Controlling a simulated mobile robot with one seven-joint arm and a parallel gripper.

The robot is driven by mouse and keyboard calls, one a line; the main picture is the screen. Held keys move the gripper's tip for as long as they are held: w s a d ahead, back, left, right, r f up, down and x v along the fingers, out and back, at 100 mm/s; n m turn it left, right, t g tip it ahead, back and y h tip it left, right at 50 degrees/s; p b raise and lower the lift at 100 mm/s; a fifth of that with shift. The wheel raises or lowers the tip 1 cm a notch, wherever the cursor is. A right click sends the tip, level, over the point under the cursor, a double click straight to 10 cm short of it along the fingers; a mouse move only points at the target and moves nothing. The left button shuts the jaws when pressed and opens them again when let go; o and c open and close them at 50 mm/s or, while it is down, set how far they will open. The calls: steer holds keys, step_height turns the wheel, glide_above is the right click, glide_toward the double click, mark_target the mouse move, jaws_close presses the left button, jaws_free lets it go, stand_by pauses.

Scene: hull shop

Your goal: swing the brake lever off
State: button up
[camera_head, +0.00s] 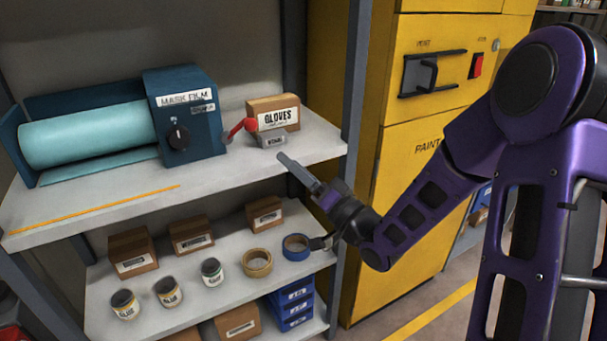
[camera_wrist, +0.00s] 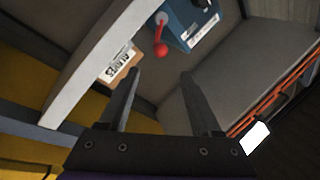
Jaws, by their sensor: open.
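The red brake lever (camera_head: 240,127) sticks out from the right side of the blue mask film unit (camera_head: 188,112) on the upper shelf. It slants up and to the right from its pivot. In the wrist view the lever (camera_wrist: 161,42) shows a red ball end, beyond and between my finger tips. My gripper (camera_head: 293,170) is in front of the shelf's front edge, right of the lever and apart from it. In the wrist view its two fingers (camera_wrist: 161,76) are spread with nothing between them.
A gloves box (camera_head: 273,107) and a small grey labelled block (camera_head: 265,138) stand close right of the lever. The upper shelf (camera_head: 110,210) is bare in front, apart from a yellow strip. The lower shelf holds boxes, cans and tape rolls. A yellow cabinet (camera_head: 400,200) stands at right.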

steer(key=shift+v, duration=1.3)
